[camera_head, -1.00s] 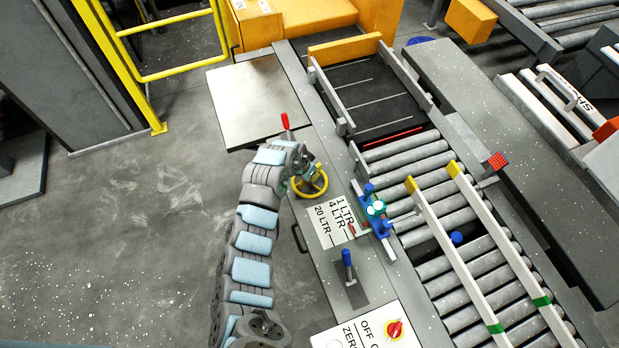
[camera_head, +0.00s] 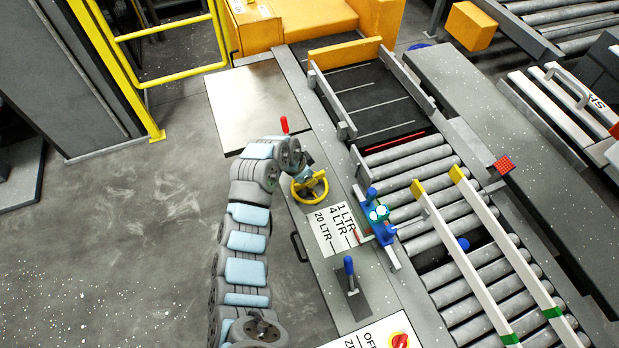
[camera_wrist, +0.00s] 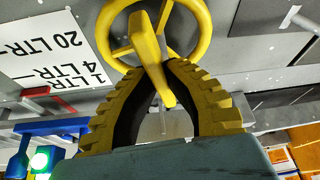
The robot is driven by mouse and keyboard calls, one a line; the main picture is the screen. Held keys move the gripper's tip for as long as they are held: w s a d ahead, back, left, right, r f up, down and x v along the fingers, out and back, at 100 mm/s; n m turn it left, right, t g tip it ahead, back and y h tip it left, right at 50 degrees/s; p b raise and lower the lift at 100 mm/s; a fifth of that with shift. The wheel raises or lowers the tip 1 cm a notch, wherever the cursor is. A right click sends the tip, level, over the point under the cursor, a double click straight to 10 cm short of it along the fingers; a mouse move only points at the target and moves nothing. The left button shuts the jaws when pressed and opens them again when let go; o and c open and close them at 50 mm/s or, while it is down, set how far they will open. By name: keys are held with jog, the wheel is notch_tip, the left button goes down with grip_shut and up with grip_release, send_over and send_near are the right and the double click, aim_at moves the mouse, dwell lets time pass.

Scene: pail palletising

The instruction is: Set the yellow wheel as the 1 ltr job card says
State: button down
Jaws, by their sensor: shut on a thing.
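The yellow wheel (camera_head: 323,195) stands on the grey bench beside the conveyor. My gripper (camera_wrist: 165,70) is at the wheel, its ridged yellow fingers shut on a yellow bar that crosses the wheel (camera_wrist: 207,30). In the head view my wrist hides part of the wheel. A white scale plate (camera_head: 326,243) next to the wheel reads 1 LTR, 4 LTR and 20 LTR; it also shows upside down in the wrist view (camera_wrist: 40,30). A red pointer (camera_wrist: 38,92) lies by the 1 LTR end of the plate. I cannot tell its exact mark. I make out no job card.
A blue clamp unit with a lit green-white lamp (camera_head: 378,212) stands at the roller edge. A blue-handled lever (camera_head: 349,267) and a red-knobbed one (camera_head: 284,125) rise from the bench. Two white guide rails (camera_head: 470,260) cross the rollers. Yellow railing (camera_head: 150,78) stands at left.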

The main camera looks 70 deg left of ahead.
jog(key=c, duration=1.1)
grip_release()
jog(key=shift+s+r, duration=0.15)
jog(key=shift+r, duration=0.35)
jog(key=v, duration=1.1)
jog(key=shift+s, duration=0.1)
